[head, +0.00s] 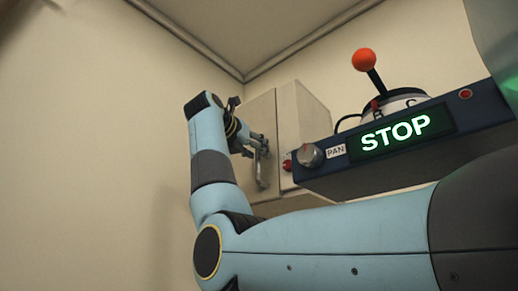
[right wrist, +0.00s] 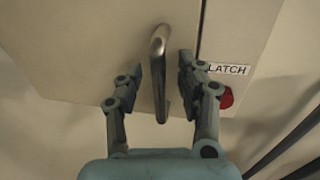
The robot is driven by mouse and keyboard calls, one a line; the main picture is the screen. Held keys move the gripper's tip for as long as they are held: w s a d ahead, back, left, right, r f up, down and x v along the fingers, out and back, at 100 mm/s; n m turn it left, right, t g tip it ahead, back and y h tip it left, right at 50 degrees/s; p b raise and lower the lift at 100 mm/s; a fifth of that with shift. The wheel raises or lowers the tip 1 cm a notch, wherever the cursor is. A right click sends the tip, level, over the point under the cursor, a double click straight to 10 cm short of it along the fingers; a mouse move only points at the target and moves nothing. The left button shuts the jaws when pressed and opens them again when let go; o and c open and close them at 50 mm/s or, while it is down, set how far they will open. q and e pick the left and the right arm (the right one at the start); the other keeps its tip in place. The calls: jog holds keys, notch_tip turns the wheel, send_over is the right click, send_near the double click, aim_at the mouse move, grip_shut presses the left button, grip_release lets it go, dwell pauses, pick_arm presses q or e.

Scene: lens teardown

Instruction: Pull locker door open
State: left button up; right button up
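The locker door (head: 261,112) is a beige panel on a wall cabinet; it also shows in the right wrist view (right wrist: 95,50). A dark seam runs along its right edge, and it looks closed. Its metal bar handle (right wrist: 159,75) stands upright. My right gripper (right wrist: 160,76) is open, with one finger on each side of the handle and visible gaps between. In the head view my right gripper (head: 257,145) is at the door front, partly covering the handle (head: 262,171). My left gripper is not in view.
A red button (right wrist: 226,98) under a LATCH label (right wrist: 228,69) sits right of the seam. A dark console with a lit STOP display (head: 396,134), a PAN knob (head: 311,156) and a red-ball lever (head: 365,60) is at the right. Bare wall lies left.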

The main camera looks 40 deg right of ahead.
jog(key=shift+x, duration=0.85)
jog(key=shift+c, duration=0.5)
grip_shut()
jog(key=shift+w, duration=0.1)
